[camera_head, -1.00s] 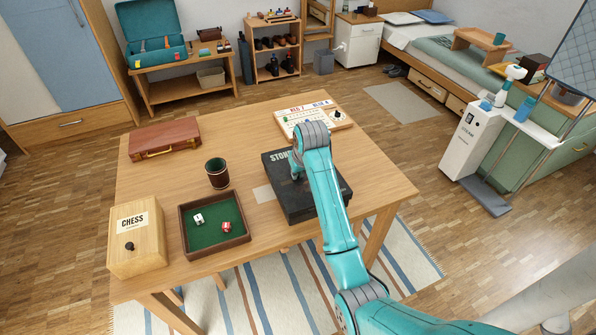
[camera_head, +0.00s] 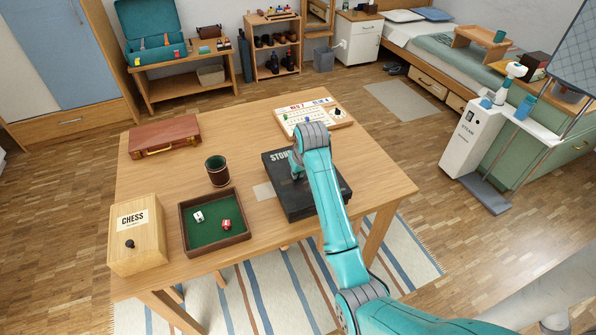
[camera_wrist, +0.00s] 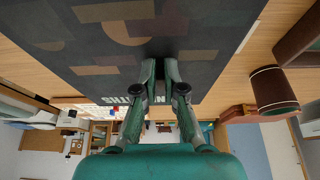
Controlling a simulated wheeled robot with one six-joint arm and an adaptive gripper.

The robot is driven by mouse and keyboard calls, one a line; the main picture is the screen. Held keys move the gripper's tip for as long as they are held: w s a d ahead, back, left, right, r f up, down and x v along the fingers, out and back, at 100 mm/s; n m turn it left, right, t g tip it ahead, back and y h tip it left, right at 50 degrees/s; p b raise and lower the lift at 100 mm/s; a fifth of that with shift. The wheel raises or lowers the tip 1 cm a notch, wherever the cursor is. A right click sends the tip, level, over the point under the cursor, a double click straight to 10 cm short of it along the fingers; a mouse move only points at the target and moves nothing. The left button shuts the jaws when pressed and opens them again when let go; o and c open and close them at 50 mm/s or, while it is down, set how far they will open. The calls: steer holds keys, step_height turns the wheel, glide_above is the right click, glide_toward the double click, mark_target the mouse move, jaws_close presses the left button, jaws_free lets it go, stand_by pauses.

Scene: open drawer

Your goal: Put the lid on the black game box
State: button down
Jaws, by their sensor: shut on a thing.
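The black game box (camera_head: 318,203) lies flat on the wooden table, with pale lettering along its far left edge. Its dark lid (camera_head: 277,173) shows on top of it; I cannot tell whether the lid is fully seated. In the wrist view the lid's dark patterned face (camera_wrist: 90,45) fills the upper part. My gripper (camera_wrist: 160,78) is shut on the lid at its lettered edge, with both fingers close together there. In the head view my gripper (camera_head: 297,173) is mostly hidden by my own wrist, which covers part of the box.
A dice tray (camera_head: 187,239), a dice cup (camera_head: 217,172) and a wooden chess box (camera_head: 150,250) stand to the left. A brown case (camera_head: 165,137) lies at the back left. A scoreboard (camera_head: 325,117) lies just behind the game box.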

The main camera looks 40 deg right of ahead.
stand_by(0.3)
steer(key=c, duration=1.2)
jaws_free()
steer(key=v, duration=0.7)
steer(key=shift+s+a+r, duration=0.1)
steer(key=shift+s+r, duration=0.05)
steer(key=shift+r, duration=0.05)
steer(key=shift+f, duration=0.1)
